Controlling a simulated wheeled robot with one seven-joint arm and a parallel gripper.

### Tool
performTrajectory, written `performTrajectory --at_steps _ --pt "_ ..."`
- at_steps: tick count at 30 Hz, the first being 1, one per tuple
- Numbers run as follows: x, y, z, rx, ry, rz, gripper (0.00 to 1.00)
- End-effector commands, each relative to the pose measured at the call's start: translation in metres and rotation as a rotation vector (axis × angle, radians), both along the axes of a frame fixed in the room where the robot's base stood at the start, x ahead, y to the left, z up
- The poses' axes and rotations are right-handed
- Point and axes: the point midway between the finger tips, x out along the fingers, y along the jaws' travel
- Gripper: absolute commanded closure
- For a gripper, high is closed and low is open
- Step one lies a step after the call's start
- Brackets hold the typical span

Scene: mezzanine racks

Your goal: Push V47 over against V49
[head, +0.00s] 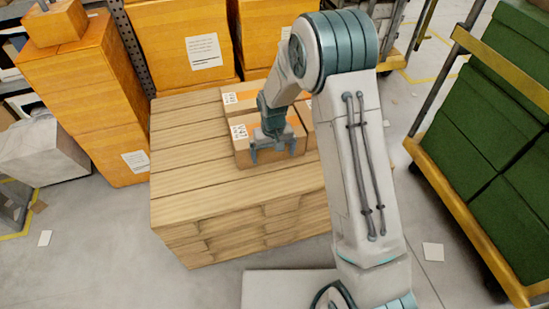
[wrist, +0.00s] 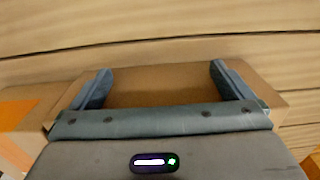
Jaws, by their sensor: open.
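Cardboard boxes with orange and white labels sit together on a stack of wooden planks (head: 185,150) in the head view. A front box (head: 270,159) is under my gripper (head: 273,155), and a back box (head: 241,100) stands behind it. Another box (head: 310,127) shows at the right, mostly hidden by my arm. A box with an orange patch (wrist: 17,112) is at the left.
Bare planks lie left of and in front of the boxes. Tall orange boxes (head: 90,90) stand at the left and more (head: 180,45) behind the stack. A yellow-edged cart (head: 470,215) with green boxes (head: 500,130) is at the right.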

Motion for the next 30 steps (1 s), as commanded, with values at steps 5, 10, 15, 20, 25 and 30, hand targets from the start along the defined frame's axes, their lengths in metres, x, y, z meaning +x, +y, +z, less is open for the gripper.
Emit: performTrajectory --at_steps 5,10,15,20,25,30 --pt "0.003 0.001 0.0 0.001 -0.002 0.0 0.0" --pt "0.005 0.001 0.0 0.001 -0.002 0.0 0.0" --pt "0.007 0.002 0.0 0.001 -0.002 0.0 0.0" --pt "0.009 0.003 0.0 0.001 -0.002 0.0 0.0" --pt "0.011 0.003 0.0 0.001 -0.003 0.0 0.0" --pt "0.012 0.004 0.0 0.001 -0.002 0.0 0.0"
